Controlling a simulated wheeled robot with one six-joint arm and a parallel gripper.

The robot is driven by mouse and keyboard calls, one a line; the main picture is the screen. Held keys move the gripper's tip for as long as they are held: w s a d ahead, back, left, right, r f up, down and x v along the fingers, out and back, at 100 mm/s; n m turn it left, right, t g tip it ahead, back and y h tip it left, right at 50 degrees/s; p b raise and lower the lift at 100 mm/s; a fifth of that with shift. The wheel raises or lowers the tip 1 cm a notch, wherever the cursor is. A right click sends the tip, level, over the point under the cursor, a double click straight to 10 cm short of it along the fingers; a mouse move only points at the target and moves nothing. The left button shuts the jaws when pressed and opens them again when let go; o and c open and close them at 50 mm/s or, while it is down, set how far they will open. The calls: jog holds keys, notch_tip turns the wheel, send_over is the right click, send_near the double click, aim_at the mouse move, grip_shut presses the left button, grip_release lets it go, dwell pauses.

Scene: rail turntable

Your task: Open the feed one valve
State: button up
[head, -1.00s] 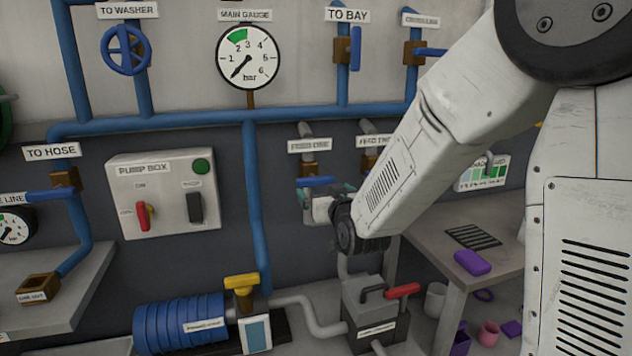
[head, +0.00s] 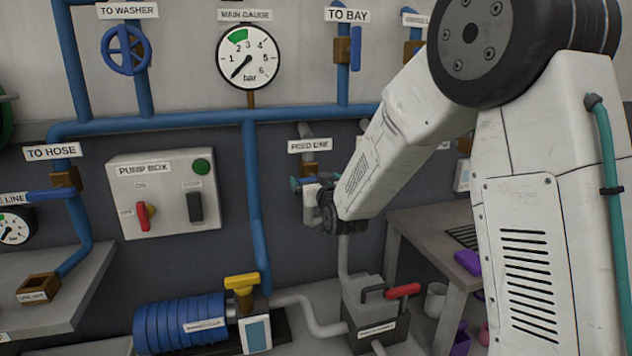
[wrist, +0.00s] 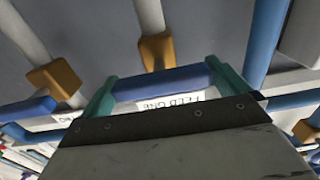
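The feed one valve sits below its white label (head: 310,146) in the head view, a brown body (head: 309,171) on a pipe with a blue lever (head: 309,181). In the wrist view the brown body (wrist: 156,50) is above the blue lever (wrist: 162,82), which lies across the pipe. My gripper (wrist: 160,88) is at the lever, its teal fingers wide apart near the lever's two ends. I cannot tell whether they touch it. In the head view my gripper (head: 312,190) is partly hidden by my wrist.
A pump box (head: 167,193) is left of the valve on the wall, beyond a vertical blue pipe (head: 254,200). A grey box with a red handle (head: 403,291) stands below. A table (head: 420,222) is at right. Another blue lever (wrist: 28,108) shows in the wrist view.

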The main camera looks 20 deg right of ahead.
jog(key=c, duration=0.6)
jog(key=shift+o, duration=0.2)
jog(key=shift+n, duration=0.3)
jog(key=n, duration=0.3)
jog(key=shift+n, duration=0.3)
jog(key=n, duration=0.3)
jog(key=shift+n, duration=0.3)
jog(key=n, duration=0.4)
jog(key=shift+a, duration=0.1)
jog(key=shift+f+n, duration=0.1)
jog(key=shift+n, duration=1.8)
